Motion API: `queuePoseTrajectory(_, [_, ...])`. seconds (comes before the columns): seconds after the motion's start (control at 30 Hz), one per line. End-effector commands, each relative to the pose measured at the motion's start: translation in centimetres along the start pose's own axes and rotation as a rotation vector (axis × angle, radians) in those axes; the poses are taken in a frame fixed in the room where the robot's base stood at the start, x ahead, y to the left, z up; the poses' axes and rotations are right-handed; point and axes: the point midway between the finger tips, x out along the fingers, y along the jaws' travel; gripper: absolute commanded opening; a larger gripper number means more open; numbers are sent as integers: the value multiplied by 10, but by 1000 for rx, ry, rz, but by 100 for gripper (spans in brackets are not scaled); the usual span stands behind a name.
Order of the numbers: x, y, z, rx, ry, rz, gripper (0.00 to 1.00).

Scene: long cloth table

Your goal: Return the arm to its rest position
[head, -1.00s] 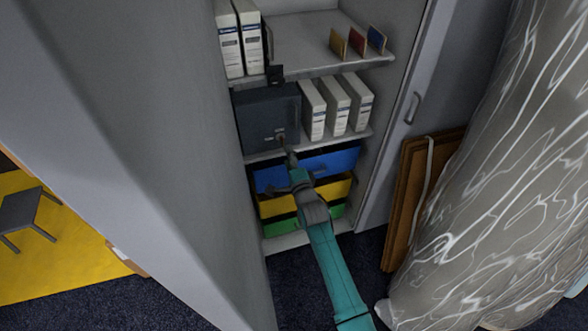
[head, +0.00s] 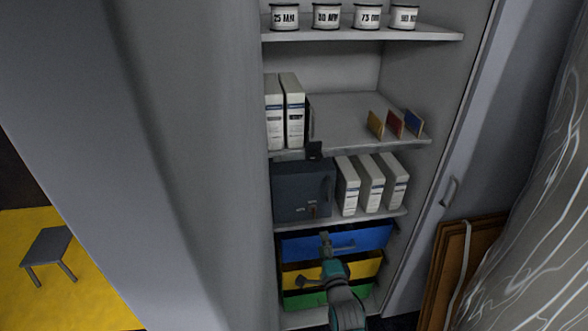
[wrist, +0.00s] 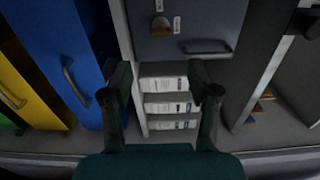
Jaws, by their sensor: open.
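My gripper (head: 313,262) is in front of the blue drawer (head: 370,238) and the yellow drawer (head: 362,269) of the open cabinet. In the wrist view, its two fingers (wrist: 160,92) are spread apart with nothing between them. My teal arm reaches up from the bottom of the head view. The dark grey safe box (head: 290,195) on the shelf above has its door shut. It also shows at the top of the wrist view (wrist: 185,25), with its handle. I cannot tell the exact gap between the fingers and the drawers.
White binders (head: 370,185) stand beside the safe box, and more (head: 285,112) stand on the shelf above. White tins (head: 326,15) line the top shelf. A cabinet door panel (head: 445,160) and brown boards (head: 460,265) are at right. A large grey panel fills the left.

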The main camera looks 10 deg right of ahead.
Motion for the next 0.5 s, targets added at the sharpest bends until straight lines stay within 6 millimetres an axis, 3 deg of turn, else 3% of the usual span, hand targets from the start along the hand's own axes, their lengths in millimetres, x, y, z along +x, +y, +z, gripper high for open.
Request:
queuePoseTrajectory(0.17, [-16,10,0,-34,0,9,60])
queuePoseTrajectory(0.27, [-43,23,0,-96,0,22,60])
queuePoseTrajectory(0.5, [-132,52,-1,-311,-7,58,60])
